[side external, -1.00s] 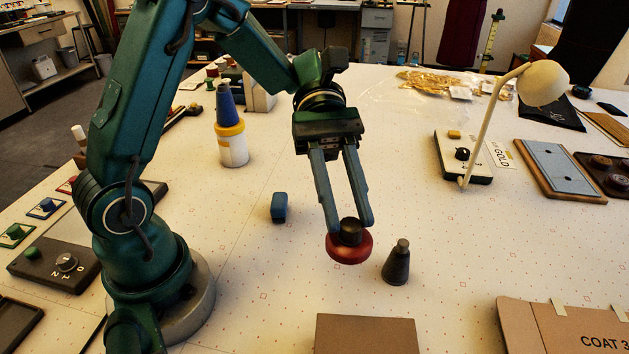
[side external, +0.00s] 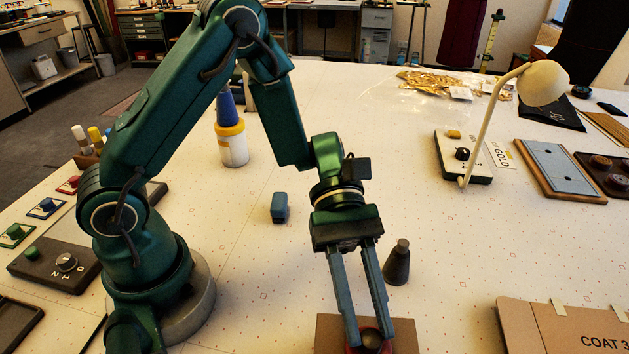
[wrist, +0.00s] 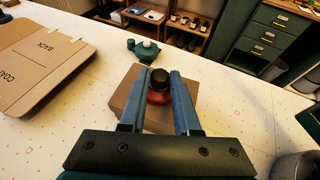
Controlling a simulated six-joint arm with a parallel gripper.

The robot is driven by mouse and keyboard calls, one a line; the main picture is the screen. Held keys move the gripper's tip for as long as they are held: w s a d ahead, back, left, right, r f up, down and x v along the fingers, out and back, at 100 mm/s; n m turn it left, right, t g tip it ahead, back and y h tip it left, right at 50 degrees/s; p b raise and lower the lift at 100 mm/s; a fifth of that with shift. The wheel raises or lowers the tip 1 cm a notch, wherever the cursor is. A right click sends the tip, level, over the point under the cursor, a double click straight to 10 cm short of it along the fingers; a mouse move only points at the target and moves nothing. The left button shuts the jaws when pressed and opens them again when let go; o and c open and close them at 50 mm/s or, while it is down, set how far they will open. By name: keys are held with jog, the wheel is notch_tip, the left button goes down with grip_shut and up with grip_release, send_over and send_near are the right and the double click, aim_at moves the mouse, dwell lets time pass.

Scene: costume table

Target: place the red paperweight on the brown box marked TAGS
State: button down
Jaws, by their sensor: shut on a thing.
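The red paperweight (side external: 354,350) has a red round base and a dark knob. It also shows in the wrist view (wrist: 159,98). My gripper (side external: 371,335) is shut on its dark knob (wrist: 159,78). A brown box (side external: 404,338) is at the bottom edge of the side view, below and behind the paperweight; in the wrist view the box (wrist: 124,101) lies around and beneath it. I cannot tell whether the paperweight touches the box top. No TAGS marking can be read in these frames.
A dark cone-shaped weight (side external: 397,263) stands close behind the box. A flat COAT carton (side external: 560,330) lies to the right. A small blue block (side external: 279,207) and a blue-topped bottle (side external: 232,140) stand farther back. The white table is clear between them.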

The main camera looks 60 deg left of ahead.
jog(key=c, duration=0.6)
grip_release()
jog(key=shift+c, duration=0.2)
jog(key=shift+w+a+r, duration=0.15)
jog(key=shift+a, duration=0.05)
jog(key=v, duration=1.1)
jog(key=s+a+r+m+t+y, duration=0.3)
jog(key=s+a+m+t+y, duration=0.4)
jog(key=m+t+y, duration=0.3)
jog(key=m+y, duration=0.2)
jog(key=m, duration=0.1)
jog(key=shift+s+a+t, duration=0.15)
jog(key=shift+a+t, duration=0.25)
